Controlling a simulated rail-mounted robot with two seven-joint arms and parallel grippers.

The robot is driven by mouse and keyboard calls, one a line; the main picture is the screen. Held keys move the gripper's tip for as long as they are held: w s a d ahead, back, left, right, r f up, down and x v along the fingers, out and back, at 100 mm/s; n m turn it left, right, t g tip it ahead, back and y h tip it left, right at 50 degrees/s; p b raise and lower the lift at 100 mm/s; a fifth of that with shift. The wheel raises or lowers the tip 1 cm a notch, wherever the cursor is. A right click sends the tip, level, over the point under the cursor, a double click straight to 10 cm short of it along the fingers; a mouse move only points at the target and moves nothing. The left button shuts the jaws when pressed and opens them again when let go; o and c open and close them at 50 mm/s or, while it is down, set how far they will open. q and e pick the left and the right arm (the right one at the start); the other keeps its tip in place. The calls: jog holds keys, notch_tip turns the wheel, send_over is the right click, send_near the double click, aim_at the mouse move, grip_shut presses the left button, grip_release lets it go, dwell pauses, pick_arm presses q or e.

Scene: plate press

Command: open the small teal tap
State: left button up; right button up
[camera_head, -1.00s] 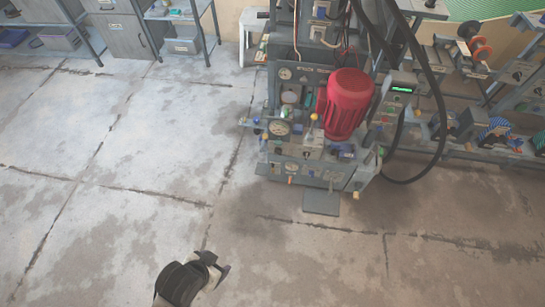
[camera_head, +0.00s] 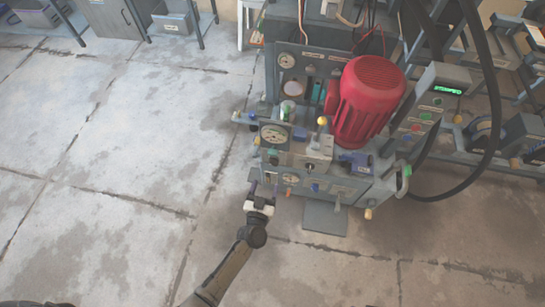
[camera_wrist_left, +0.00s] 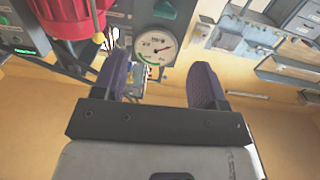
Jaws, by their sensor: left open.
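The press machine (camera_head: 330,190) stands right of centre in the head view. A small green-teal piece (camera_head: 273,157) shows on its front left, just below the pressure gauge (camera_head: 274,134); it is too small to tell whether this is the teal tap. My left gripper (camera_head: 261,188) is open and empty at the machine's lower front left, below that piece. In the left wrist view its two dark fingers (camera_wrist_left: 158,78) are apart, with the gauge (camera_wrist_left: 155,46) beyond the gap. My right gripper is not in view.
A red motor (camera_head: 370,100) sits on the machine, with a yellow-knobbed lever (camera_head: 322,121) and a blue part (camera_head: 355,161) near it. A green handle (camera_head: 405,171) is on the right side. A black hose (camera_head: 490,120) loops at the right.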

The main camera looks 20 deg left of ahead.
aim_at(273, 152)
pick_arm(q)
jog(key=shift+w+a+f+b, duration=0.1)
jog(key=shift+w+a+b, duration=0.65)
jog(key=shift+w, duration=1.6)
jog(key=shift+w+a+f+b, duration=0.1)
jog(key=shift+w+b, duration=1.1)
jog(key=shift+w, duration=1.1)
jog(key=shift+w+a+b, duration=0.45)
jog(key=shift+w+b, duration=0.55)
jog(key=shift+w, duration=1.35)
jog(key=c, duration=0.9)
